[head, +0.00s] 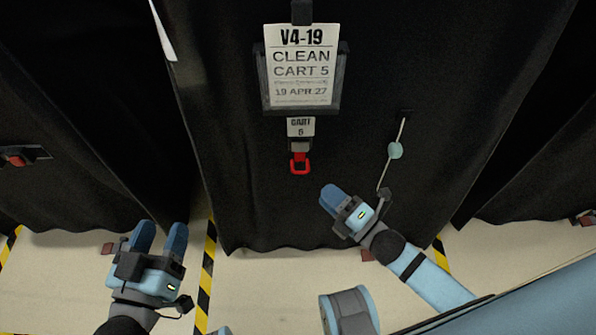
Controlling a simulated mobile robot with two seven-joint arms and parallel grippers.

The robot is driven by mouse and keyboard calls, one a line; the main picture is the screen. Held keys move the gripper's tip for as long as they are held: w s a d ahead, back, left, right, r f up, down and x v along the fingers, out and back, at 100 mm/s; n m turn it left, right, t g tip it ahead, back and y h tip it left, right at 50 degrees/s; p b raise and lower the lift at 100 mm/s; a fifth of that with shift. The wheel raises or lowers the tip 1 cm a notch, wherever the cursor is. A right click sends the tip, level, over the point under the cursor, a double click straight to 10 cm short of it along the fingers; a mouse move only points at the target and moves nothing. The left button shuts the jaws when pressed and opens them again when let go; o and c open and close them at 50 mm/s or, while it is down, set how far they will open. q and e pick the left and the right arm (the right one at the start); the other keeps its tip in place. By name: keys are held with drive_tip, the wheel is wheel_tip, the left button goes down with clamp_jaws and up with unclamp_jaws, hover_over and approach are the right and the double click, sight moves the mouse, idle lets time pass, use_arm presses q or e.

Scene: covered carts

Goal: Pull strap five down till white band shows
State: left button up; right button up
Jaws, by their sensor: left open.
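Strap five hangs on the front of the black covered cart (250,190) in the middle of the head view. It ends in a red pull loop (300,166) below a small tag reading "CART" with a blurred number (301,127). A short grey piece (300,146) shows between tag and loop; I cannot make out a white band. My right gripper (328,190) is below and right of the loop, apart from it in the picture. Its fingers overlap from this angle, so its opening is unclear. My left gripper (159,232) is open and empty at the lower left, away from the strap.
A sign reading "V4-19 CLEAN CART 5" (302,65) hangs above the strap. A thin cord with a pale green tag (395,151) hangs to the right, close to my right gripper. Neighbouring black covers (80,130) stand either side. Yellow-black tape (206,270) marks the floor.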

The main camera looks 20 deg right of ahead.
sight(301, 173)
drive_tip(key=b+x, duration=0.1)
drive_tip(key=x, duration=0.8)
use_arm(q)
drive_tip(key=r, duration=0.1)
drive_tip(key=d+r+t+h, duration=0.1)
drive_tip(key=r, duration=0.1)
drive_tip(key=shift+s+r, duration=0.1)
drive_tip(key=shift+s, duration=0.1)
drive_tip(key=shift+w+r, duration=0.1)
use_arm(e)
clamp_jaws()
